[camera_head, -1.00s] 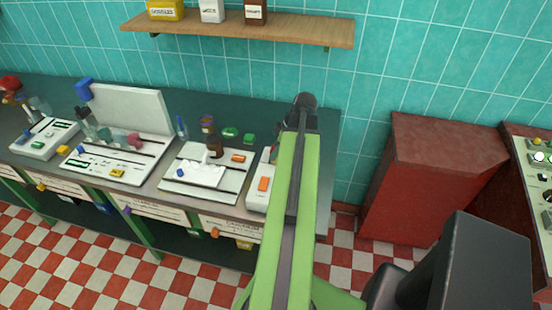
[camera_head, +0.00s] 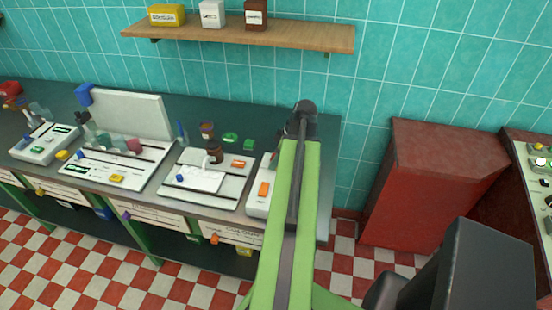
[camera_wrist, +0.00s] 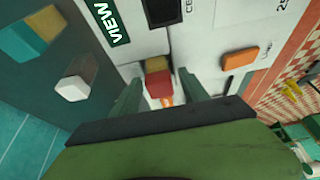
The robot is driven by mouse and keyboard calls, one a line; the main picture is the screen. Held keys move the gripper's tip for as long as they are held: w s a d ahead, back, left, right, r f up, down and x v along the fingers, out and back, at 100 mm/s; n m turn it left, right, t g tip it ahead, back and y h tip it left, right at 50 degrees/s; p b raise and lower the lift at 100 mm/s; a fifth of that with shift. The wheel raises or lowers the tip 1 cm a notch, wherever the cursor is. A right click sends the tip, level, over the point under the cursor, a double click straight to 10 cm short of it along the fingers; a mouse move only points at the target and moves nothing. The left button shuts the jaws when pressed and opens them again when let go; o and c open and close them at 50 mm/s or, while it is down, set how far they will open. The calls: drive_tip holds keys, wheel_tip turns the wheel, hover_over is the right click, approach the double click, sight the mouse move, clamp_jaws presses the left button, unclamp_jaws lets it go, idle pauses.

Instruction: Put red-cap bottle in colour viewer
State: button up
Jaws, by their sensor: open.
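In the wrist view a small block-like red cap (camera_wrist: 158,84), which looks like the red-cap bottle's, sits between the two fingers of my gripper (camera_wrist: 161,92). The fingers are spread, with a gap to the cap on both sides. The bottle's body is mostly hidden, so I cannot tell whether it is seated in a slot. Beside it is the white colour viewer (camera_wrist: 205,60), with a green "VIEW" label and an orange button. In the head view the viewer (camera_head: 257,203) stands at the counter's right end, partly behind my arm, which hides the gripper.
A teal block with a yellow top (camera_wrist: 32,36) and a white-capped item (camera_wrist: 72,88) stand left in the wrist view. A red cabinet (camera_head: 420,190) stands right.

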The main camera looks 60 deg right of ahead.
drive_tip(key=p+v, duration=1)
drive_tip(key=v, duration=0.2)
drive_tip(key=shift+p, duration=0.3)
drive_tip(key=shift+w, duration=0.1)
drive_tip(key=w+a+f+m+g, duration=0.1)
drive_tip(key=w+a+g, duration=0.2)
drive_tip(key=w+a, duration=1.65)
drive_tip(key=w+a+m, duration=0.1)
drive_tip(key=w+a, duration=0.2)
drive_tip(key=a, duration=1.3)
drive_tip(key=w+a+m+g+h, duration=0.1)
drive_tip(key=w+a, duration=0.2)
drive_tip(key=a, duration=1.3)
drive_tip(key=shift+w+f+m, duration=0.3)
drive_tip(key=shift+w+f, duration=0.05)
drive_tip(key=shift+f, duration=0.05)
